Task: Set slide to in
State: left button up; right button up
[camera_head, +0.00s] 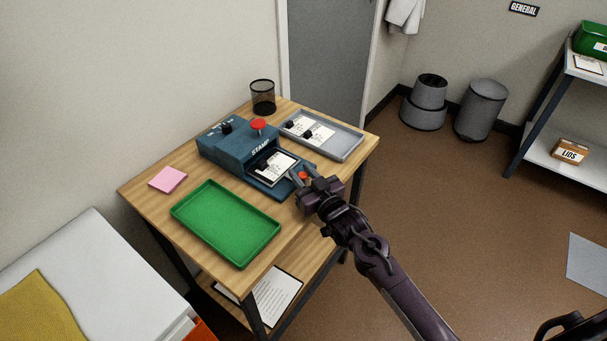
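A blue stamp machine (221,149) stands on the wooden table, with a red button (258,124) and a small black knob on top. Its slide (291,186) sticks out at the front right and carries a white card (273,167) with a black piece on it. A small red spot shows at the slide's outer end. My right gripper (299,178) is at that outer end, its fingers beside the red spot. The fingers look spread, but whether they touch the slide cannot be told. My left gripper is not in view.
A green tray (262,250) is at the table's front, and a grey tray (346,153) with cards is at the back right. A mesh cup (263,97) and pink notes (168,179) are also on the wooden table (145,190). A white surface (90,255) stands at left.

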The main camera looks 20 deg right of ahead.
jog(key=shift+o, duration=1.1)
jog(key=shift+w+a, duration=0.1)
jog(key=shift+a, duration=0.05)
jog(key=v, duration=0.7)
jog(key=shift+s+b, duration=0.3)
jog(key=shift+s, duration=0.05)
